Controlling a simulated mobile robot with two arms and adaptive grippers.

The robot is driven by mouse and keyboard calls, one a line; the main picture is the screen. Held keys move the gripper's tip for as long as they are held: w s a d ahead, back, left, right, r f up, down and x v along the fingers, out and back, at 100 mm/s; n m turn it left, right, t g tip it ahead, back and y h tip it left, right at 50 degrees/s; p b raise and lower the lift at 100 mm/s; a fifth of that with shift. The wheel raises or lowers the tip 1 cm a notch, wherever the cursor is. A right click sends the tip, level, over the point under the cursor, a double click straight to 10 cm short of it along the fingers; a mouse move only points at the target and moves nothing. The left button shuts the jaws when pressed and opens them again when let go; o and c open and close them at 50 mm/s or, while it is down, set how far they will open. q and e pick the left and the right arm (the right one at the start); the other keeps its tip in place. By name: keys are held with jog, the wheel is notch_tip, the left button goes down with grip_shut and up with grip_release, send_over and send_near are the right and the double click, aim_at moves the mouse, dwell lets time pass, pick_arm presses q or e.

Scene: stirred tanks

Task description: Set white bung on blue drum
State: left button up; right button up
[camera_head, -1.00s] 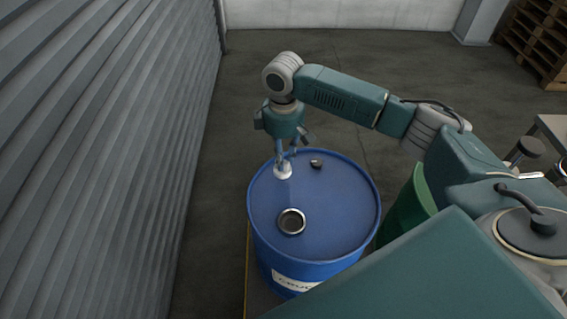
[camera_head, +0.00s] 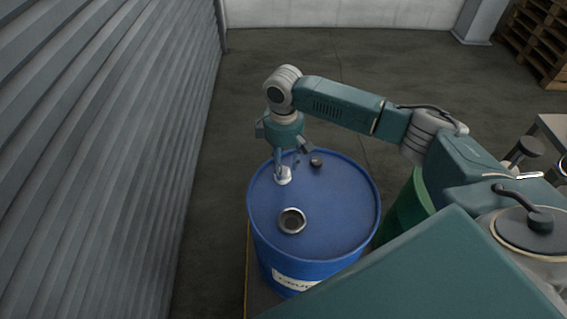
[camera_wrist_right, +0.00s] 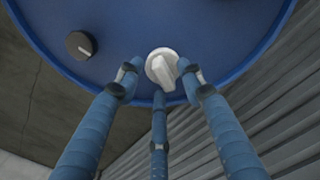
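The blue drum (camera_head: 335,215) stands upright in the middle of the head view. The white bung (camera_head: 283,177) is on the drum's top near its left rim. In the right wrist view the white bung (camera_wrist_right: 162,68) shows a round flange and a raised grip bar. My right gripper (camera_head: 285,165) points down over it. In the wrist view its three fingers (camera_wrist_right: 160,84) are spread around the bung, with visible gaps at the sides. What lies beneath the bung is hidden. My left gripper is out of view.
A metal-rimmed round fitting (camera_head: 292,220) sits on the drum top towards the front. A small dark cap (camera_head: 316,162) is on it near the back. A green drum (camera_head: 408,212) stands at right, partly behind my arm. A ribbed wall (camera_head: 110,150) runs along the left.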

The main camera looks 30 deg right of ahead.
notch_tip(320, 180, up, 12)
jog(key=shift+r+b, duration=0.15)
jog(key=shift+b, duration=0.15)
dwell(0.3)
